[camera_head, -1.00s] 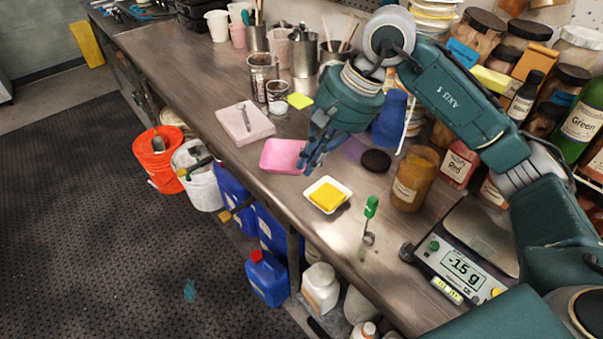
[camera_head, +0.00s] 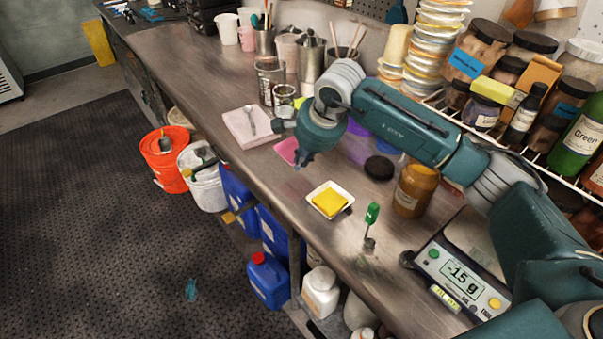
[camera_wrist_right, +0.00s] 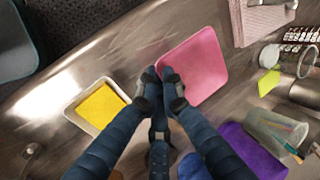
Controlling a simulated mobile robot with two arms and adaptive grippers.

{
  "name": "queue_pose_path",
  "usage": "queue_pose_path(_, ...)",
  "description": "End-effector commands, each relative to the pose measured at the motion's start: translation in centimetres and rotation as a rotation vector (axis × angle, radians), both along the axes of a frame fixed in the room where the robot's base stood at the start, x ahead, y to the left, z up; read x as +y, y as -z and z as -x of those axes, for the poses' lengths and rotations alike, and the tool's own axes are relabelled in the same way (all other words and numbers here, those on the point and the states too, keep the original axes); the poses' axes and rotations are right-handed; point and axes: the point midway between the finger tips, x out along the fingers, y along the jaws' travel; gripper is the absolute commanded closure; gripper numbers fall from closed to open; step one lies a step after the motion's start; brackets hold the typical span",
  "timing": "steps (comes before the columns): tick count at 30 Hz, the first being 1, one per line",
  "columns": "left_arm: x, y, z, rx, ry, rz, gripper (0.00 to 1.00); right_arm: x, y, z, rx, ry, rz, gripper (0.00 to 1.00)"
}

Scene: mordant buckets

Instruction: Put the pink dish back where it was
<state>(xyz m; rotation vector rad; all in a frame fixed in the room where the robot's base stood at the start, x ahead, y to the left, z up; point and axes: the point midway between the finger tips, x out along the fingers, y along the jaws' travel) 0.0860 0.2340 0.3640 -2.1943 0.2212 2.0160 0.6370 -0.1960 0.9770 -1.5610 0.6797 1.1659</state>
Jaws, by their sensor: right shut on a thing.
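The pink dish (camera_wrist_right: 194,66) is a flat, rounded square in the right wrist view. In the head view the pink dish (camera_head: 287,150) shows only in part, behind my right gripper, on or just above the bench; I cannot tell whether it touches. My right gripper (camera_head: 302,160) points down at the dish's near edge. In the wrist view its fingertips (camera_wrist_right: 161,77) are close together at the dish's edge, shut on it. A white dish with a yellow block (camera_head: 329,203) stands nearer the bench's front edge. My left gripper is not in view.
A pale pink slab (camera_head: 238,131) with a metal tool on it lies left of the dish. A black lid (camera_head: 379,167), an amber jar (camera_head: 414,190), a green-handled tool (camera_head: 372,214) and a scale (camera_head: 462,262) stand to the right. Cups and metal beakers stand behind.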

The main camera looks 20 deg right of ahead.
Motion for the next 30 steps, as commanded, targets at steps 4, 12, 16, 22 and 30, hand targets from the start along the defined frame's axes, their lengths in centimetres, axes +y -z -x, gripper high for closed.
queue_pose_path(4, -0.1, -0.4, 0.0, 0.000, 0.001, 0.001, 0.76, 0.0, 1.5, 0.0, -0.001, 0.000, -0.001, 1.00)
queue_pose_path(12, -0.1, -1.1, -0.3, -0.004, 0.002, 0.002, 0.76, 0.1, 4.3, 0.1, 0.003, -0.001, -0.001, 1.00)
queue_pose_path(16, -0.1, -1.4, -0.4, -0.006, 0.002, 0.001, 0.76, 0.0, 5.9, 0.0, 0.000, 0.000, -0.001, 1.00)
queue_pose_path(22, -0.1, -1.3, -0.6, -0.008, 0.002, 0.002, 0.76, 0.0, 6.1, 0.0, -0.001, -0.001, -0.001, 1.00)
queue_pose_path(30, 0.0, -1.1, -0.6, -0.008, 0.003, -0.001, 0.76, 0.0, 6.3, 0.0, -0.001, -0.001, -0.001, 0.76)
